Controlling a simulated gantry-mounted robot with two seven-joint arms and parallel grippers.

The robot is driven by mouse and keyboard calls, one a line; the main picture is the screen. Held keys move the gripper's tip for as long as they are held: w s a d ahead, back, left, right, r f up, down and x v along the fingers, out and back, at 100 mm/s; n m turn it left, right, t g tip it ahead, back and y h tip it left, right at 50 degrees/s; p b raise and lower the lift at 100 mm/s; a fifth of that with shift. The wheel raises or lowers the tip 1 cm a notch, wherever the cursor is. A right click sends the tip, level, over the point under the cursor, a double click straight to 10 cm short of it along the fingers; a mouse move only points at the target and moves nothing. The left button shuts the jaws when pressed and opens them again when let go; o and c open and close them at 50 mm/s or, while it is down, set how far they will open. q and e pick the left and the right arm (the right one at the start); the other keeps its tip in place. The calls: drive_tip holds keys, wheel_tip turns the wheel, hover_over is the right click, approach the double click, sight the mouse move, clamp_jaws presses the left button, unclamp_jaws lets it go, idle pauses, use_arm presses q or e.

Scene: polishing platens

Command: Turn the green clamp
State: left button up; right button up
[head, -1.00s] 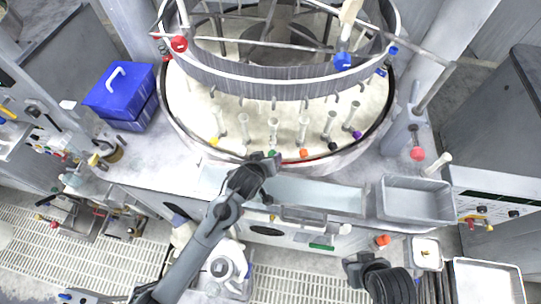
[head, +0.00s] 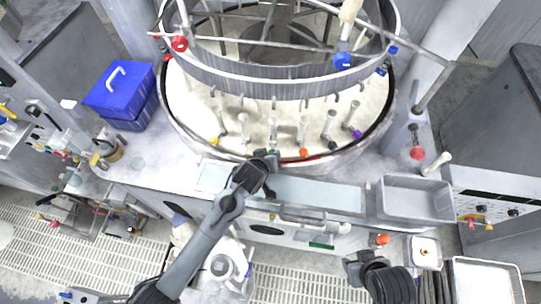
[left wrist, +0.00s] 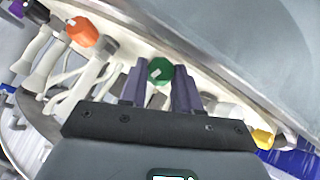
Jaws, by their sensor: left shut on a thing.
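In the head view, my left gripper (head: 266,158) is at the front rim of the round platen and mostly hides the green knob (head: 272,152). My right gripper (head: 364,262) hangs low, in front of the bench; its finger gap is unclear.
Neighbouring clamps have yellow (head: 214,141), orange (head: 303,153), black (head: 332,146) and purple (head: 356,133) knobs. A ring (head: 275,90) stands above the cream platen (head: 185,90). A blue box (head: 122,95) is at left, an empty grey tray (head: 416,220) at right.

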use_arm(q)
drive_tip(key=shift+r+h+p, duration=0.15)
drive_tip(key=shift+h+p, duration=0.15)
drive_tip(key=shift+p, duration=0.5)
drive_tip(key=shift+a+f+n+h+p, duration=0.1)
drive_tip(key=shift+f+n+h+p, duration=0.1)
drive_tip(key=shift+n+h+p, duration=0.15)
drive_tip(key=o, duration=1)
drive_tip(key=shift+o, duration=0.2)
drive_tip(key=b+v, duration=0.1)
drive_tip(key=v, duration=0.8)
drive_tip(key=shift+s+r, duration=0.1)
drive_tip(key=shift+s, duration=0.2)
drive_tip(key=shift+s+a+r, duration=0.3)
drive_tip(key=shift+s+r, duration=0.1)
drive_tip(key=shift+r, duration=0.05)
